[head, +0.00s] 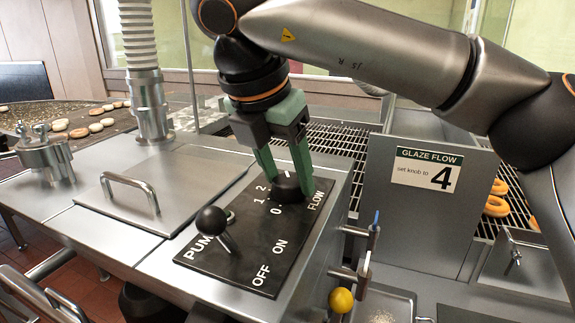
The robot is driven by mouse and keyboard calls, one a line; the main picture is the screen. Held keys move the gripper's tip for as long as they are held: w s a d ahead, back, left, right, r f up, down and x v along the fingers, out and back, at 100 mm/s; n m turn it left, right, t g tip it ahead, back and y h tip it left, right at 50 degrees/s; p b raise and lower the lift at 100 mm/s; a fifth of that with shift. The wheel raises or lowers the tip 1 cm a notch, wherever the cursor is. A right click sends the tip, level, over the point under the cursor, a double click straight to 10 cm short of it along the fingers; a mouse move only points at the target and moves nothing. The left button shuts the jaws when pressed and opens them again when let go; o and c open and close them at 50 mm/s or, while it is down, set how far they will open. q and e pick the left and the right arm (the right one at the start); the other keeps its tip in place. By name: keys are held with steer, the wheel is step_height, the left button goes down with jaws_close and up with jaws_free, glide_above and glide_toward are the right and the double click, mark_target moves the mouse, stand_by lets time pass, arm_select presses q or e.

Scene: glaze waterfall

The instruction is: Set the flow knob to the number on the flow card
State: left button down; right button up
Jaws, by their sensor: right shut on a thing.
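The black flow knob (287,188) stands on the black control panel (232,247) in the head view, beside the word FLOW. Numbers 0, 1 and 2 show around its left side; the rest of the dial and the knob's pointer are hidden or unclear. My right gripper (287,178) points down with its green fingers shut on the knob, one on each side. The flow card (427,170) is on an upright metal panel to the right and reads "GLAZE FLOW, set knob to 4". My left gripper is not in view.
A pump lever with a black ball (212,222) rises from the panel near the knob. A lid with a handle (131,190) lies to the left. A yellow ball (341,300) sticks out below the counter edge. Donuts (497,198) sit on a rack at right.

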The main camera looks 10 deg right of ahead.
steer(key=shift+m+g+p, duration=0.3)
steer(key=shift+m+p, duration=0.05)
steer(key=shift+m, duration=0.55)
steer(key=shift+a+m+g+h+p, duration=0.1)
steer(key=shift+m+g+h+p, duration=0.25)
steer(key=shift+m, duration=0.55)
steer(key=shift+w+m+g, duration=0.1)
steer(key=shift+m+g, duration=0.15)
steer(key=shift+m, duration=0.45)
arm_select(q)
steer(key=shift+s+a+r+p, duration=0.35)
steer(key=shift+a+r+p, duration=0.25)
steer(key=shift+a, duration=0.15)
arm_select(e)
steer(key=shift+m+g, duration=0.3)
steer(key=shift+m, duration=0.4)
steer(key=shift+f, duration=0.1)
steer(key=o, duration=1.4)
steer(key=shift+c, duration=0.2)
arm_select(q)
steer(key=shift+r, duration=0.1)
arm_select(e)
steer(key=shift+h, duration=0.25)
